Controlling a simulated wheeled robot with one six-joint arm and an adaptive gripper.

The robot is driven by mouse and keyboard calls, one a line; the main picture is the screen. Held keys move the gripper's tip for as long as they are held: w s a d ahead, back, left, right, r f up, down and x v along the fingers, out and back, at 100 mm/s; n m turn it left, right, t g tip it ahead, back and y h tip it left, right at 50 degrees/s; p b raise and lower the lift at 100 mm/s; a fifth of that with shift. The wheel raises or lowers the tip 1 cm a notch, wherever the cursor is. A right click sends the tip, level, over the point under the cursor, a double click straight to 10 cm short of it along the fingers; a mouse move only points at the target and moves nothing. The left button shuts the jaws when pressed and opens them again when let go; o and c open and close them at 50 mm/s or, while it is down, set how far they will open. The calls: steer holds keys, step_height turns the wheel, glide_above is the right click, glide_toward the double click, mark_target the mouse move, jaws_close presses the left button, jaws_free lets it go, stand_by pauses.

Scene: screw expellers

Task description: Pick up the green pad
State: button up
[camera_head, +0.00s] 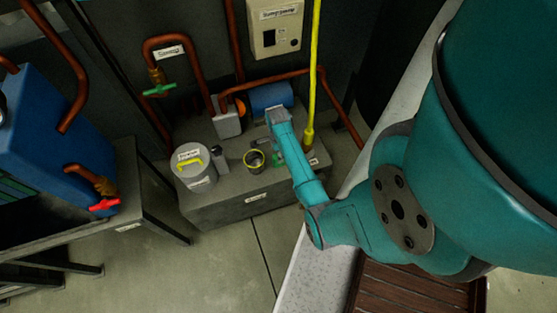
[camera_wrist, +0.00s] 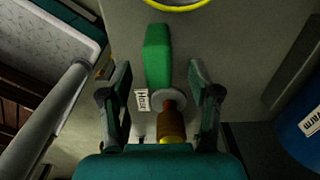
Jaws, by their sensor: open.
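The green pad (camera_wrist: 158,55) is a long, flat handle-like piece in the wrist view, joined to a grey disc and a brown-red fitting below it. My gripper (camera_wrist: 162,82) is open, with one finger to the left and one to the right of the lower end of the pad and the disc. Both fingers look apart from the pad. In the head view a small green part (camera_head: 277,159) shows beside my arm above the grey block.
The grey block (camera_head: 238,207) carries a yellow-rimmed cup (camera_head: 254,168), a white canister (camera_head: 196,170) and a blue cylinder (camera_head: 271,96). A yellow pole (camera_head: 314,70) stands close to the right of my arm. A "Hose" label (camera_wrist: 141,100) lies beside the left finger.

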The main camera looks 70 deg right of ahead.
steer(key=shift+s+d+f, duration=0.1)
steer(key=shift+s+f, duration=0.1)
steer(key=shift+f, duration=1.2)
steer(key=shift+s+f, duration=0.15)
steer(key=shift+f, duration=1.25)
jaws_close()
steer(key=shift+r, duration=0.15)
step_height(320, 180, up, 10)
steer(key=shift+f, duration=0.1)
